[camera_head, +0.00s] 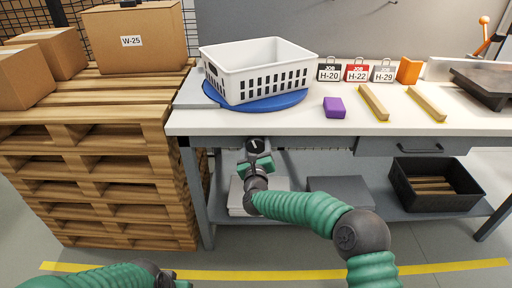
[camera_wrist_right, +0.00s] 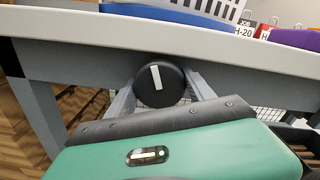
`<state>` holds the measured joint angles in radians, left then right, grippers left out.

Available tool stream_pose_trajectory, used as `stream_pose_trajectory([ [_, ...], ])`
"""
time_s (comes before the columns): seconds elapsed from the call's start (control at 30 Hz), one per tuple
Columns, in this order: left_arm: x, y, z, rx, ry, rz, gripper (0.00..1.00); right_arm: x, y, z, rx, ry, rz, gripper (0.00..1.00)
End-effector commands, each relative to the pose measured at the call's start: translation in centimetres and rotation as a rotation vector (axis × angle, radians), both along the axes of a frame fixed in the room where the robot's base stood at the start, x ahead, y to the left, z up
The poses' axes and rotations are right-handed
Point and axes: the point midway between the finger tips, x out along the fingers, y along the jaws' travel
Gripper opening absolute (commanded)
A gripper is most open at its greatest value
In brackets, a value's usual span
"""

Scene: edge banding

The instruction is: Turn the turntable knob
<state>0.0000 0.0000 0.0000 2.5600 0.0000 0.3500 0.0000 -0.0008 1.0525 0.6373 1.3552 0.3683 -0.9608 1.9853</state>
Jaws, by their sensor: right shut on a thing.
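The knob (camera_wrist_right: 155,93) is a round black dial with a white pointer mark, on the table's front below the top edge. The mark is near upright in the wrist view, its top leaning slightly left. The knob also shows in the head view (camera_head: 256,145). My right gripper (camera_wrist_right: 160,92) is shut on the knob, one grey finger on each side. In the head view my right gripper (camera_head: 257,152) reaches up to it from below. The blue turntable (camera_head: 213,98) lies on the tabletop, with a white slotted basket (camera_head: 240,83) on it.
On the tabletop (camera_head: 290,122), right of the turntable, are a purple block (camera_head: 334,107), job tags (camera_head: 356,71), an orange block (camera_head: 409,70) and two wooden strips (camera_head: 374,102). A pallet stack (camera_head: 105,150) with boxes stands left. A black bin (camera_head: 437,190) sits on the lower shelf.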

Motion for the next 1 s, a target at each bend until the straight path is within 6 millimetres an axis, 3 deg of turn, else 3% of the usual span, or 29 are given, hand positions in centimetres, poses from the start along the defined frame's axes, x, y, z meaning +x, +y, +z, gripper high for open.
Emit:
stream_pose_trajectory([
  [0.4, -0.01, 0.0, 0.07, 0.0, 0.0, 0.0, 0.28, -0.07, 0.25, 0.01, -0.219, 0.0, 0.005, 0.21],
  [0.97, 0.0, 0.0, 0.08, 0.0, 0.0, 0.0, 0.28, -0.08, 0.3, -0.05, -0.255, 0.001, 0.006, 0.21],
  [1.0, 0.0, 0.0, 0.08, 0.0, 0.0, 0.0, 0.28, -0.08, 0.31, -0.04, -0.255, 0.001, 0.006, 0.65],
])
